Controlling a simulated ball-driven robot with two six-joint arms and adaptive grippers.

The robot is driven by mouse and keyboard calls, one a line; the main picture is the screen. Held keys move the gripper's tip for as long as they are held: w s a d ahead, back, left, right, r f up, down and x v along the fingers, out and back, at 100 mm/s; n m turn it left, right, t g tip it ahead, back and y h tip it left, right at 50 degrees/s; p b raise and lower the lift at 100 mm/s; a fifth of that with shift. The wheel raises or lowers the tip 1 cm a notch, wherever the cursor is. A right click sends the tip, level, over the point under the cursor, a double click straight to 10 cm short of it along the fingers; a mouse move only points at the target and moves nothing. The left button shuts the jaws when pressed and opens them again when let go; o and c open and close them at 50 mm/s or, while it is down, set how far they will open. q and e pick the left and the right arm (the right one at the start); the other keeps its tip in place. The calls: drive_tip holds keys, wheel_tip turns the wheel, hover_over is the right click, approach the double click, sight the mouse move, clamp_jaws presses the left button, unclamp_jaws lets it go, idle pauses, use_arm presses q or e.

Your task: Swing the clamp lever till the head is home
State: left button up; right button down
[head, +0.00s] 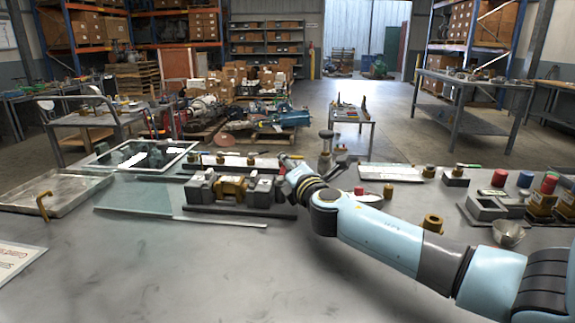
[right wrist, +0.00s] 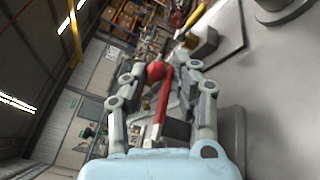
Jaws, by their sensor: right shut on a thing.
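The clamp fixture (head: 203,187) stands on a dark base plate near the middle of the table, with a brass block (head: 232,187) between its grey blocks. My right gripper (head: 288,164) is at the fixture's right end. In the right wrist view the red clamp lever (right wrist: 162,103), with a red ball knob (right wrist: 155,70), lies between the fingers of my right gripper (right wrist: 168,68), which is shut on it. In the head view the gripper and arm hide most of the lever. Whether the clamp head touches the brass block is too small to tell. My left gripper is not in view.
A metal tray (head: 20,205) with a brass hook (head: 42,206) lies at the left. A glass sheet (head: 140,203) lies left of the fixture. A brass nut (head: 432,223) and a small metal bowl (head: 508,234) stand at the right. The front middle of the table is clear.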

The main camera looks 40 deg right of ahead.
drive_tip(key=shift+r, duration=0.35)
drive_tip(key=shift+s+d+r+m+g+h, duration=0.1)
drive_tip(key=shift+s+m+g+h, duration=0.15)
drive_tip(key=shift+m+g+h, duration=0.4)
drive_tip(key=shift+s+d+m+g+h, duration=0.1)
drive_tip(key=shift+s+m+g+h, duration=0.15)
drive_tip(key=shift+m+h, duration=0.65)
drive_tip(key=shift+s+d+m+g+h+b, duration=0.1)
drive_tip(key=shift+s+m+g+h+b, duration=0.25)
drive_tip(key=shift+m+g+h, duration=0.55)
drive_tip(key=shift+s+d+m+g+h+b, duration=0.15)
drive_tip(key=shift+s+m+g+h, duration=0.35)
drive_tip(key=shift+g+h, duration=0.7)
drive_tip(key=shift+r, duration=0.1)
drive_tip(key=c, duration=1.2)
unclamp_jaws()
drive_tip(key=shift+a, duration=0.1)
drive_tip(key=shift+c, duration=0.2)
drive_tip(key=shift+o, duration=0.3)
drive_tip(key=shift+f, duration=0.2)
drive_tip(key=shift+s+f, duration=0.15)
